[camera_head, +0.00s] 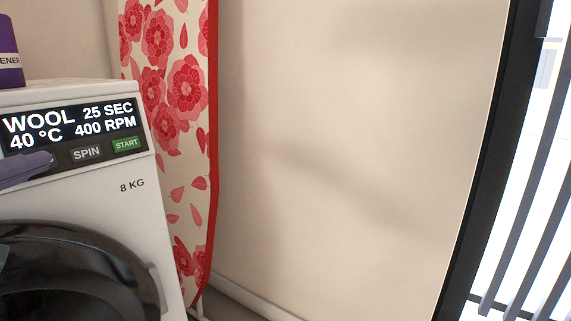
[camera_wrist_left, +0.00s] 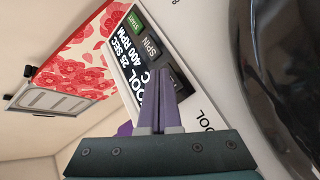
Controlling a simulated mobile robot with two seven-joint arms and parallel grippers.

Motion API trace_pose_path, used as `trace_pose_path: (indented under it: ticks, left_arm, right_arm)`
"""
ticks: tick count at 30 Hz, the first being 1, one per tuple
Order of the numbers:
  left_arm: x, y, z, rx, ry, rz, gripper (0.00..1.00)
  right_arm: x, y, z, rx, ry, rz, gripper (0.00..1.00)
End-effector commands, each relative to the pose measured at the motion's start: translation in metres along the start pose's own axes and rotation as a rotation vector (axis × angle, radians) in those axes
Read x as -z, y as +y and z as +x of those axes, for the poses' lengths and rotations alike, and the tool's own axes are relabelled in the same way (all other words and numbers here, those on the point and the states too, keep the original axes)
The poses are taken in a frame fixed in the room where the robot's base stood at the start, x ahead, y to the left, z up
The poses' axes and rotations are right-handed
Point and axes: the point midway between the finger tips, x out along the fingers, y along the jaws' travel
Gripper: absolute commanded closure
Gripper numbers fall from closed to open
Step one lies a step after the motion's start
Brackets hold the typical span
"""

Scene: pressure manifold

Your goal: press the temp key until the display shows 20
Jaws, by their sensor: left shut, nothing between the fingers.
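The washing machine's display (camera_head: 70,122) reads WOOL, 40 °C, 25 SEC and 400 RPM; part of it also shows sideways in the left wrist view (camera_wrist_left: 131,52). My left gripper (camera_head: 50,158) is shut and empty, with its purple fingertips at the key row just below the display and left of the SPIN key (camera_head: 87,153). No temp label is readable; the fingers cover that part of the row. In the left wrist view the fingertips (camera_wrist_left: 160,73) reach the panel near a dark key. I cannot tell whether they touch it. My right gripper is not in view.
The green START key (camera_head: 126,145) is right of SPIN. The dark round door (camera_head: 75,265) is below the panel. A purple bottle (camera_head: 9,60) stands on top of the machine. A flowered ironing board (camera_head: 188,85) leans at its right, beside a bare wall.

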Motion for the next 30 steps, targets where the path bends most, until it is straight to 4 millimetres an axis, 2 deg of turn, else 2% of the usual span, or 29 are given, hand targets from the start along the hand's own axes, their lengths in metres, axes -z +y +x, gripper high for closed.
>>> trace_pose_path:
  ticks: [5, 16, 30]
  left_arm:
    - [-0.002, 0.006, -0.006, 0.0, 0.0, 0.0, 1.0]
    - [-0.005, 0.007, -0.008, 0.0, -0.001, 0.0, 1.0]
    - [-0.029, 0.034, -0.043, 0.001, -0.002, -0.001, 1.0]
  right_arm:
    - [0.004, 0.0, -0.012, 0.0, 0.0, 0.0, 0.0]
    - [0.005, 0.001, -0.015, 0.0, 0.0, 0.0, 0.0]
    - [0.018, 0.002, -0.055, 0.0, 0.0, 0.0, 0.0]
